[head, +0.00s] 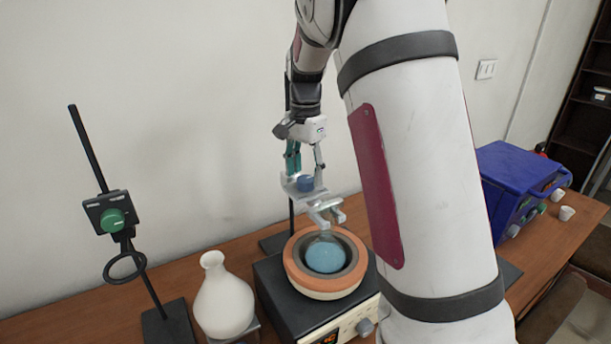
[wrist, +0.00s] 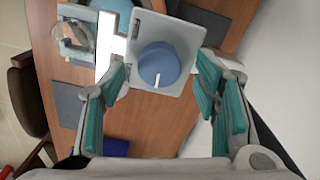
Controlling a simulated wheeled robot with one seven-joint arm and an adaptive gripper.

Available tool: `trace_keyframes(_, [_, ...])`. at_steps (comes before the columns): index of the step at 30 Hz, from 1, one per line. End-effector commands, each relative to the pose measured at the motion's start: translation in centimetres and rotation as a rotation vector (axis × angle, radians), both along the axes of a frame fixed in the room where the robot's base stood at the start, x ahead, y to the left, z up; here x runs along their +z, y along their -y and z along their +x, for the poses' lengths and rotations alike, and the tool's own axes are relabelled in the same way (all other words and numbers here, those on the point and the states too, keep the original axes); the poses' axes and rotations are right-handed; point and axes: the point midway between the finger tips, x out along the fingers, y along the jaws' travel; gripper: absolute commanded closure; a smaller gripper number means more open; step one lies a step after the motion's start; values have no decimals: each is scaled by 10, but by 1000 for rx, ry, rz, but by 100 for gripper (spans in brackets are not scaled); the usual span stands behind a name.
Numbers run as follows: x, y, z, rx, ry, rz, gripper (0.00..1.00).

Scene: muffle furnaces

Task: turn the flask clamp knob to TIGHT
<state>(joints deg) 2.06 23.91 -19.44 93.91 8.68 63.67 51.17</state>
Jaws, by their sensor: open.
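The flask clamp knob (head: 305,183) is blue and sits on a light grey plate (head: 291,186) on a stand behind the heating mantle. In the wrist view the knob (wrist: 159,65) carries a white line pointing to the bottom of the picture. I cannot read any TIGHT marking. My gripper (head: 306,163) is above the knob, fingers pointing down. In the wrist view its open teal-padded fingers (wrist: 162,88) are on either side of the knob, with gaps on both sides. The clamp jaws (head: 326,211) are at the neck of the flask (head: 325,256), which holds blue liquid.
The heating mantle (head: 299,283) stands on the wooden bench (head: 550,235). At left are a white vase-like flask (head: 223,303) and a stand with a green knob (head: 112,220) and ring. A blue crate (head: 515,165) is at right. The wall is close behind.

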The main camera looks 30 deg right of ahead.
Motion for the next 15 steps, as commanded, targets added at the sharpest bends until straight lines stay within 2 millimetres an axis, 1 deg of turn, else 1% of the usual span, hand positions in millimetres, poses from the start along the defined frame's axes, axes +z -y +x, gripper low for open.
trace_keyframes(1, [10, 0, 1, 1, 4, -1, 44])
trace_keyframes(9, [65, 0, 1, 0, 4, -2, 44])
trace_keyframes(12, [81, 0, 1, -1, 4, -2, 44])
trace_keyframes(15, [93, 0, 1, -1, 3, -1, 44])
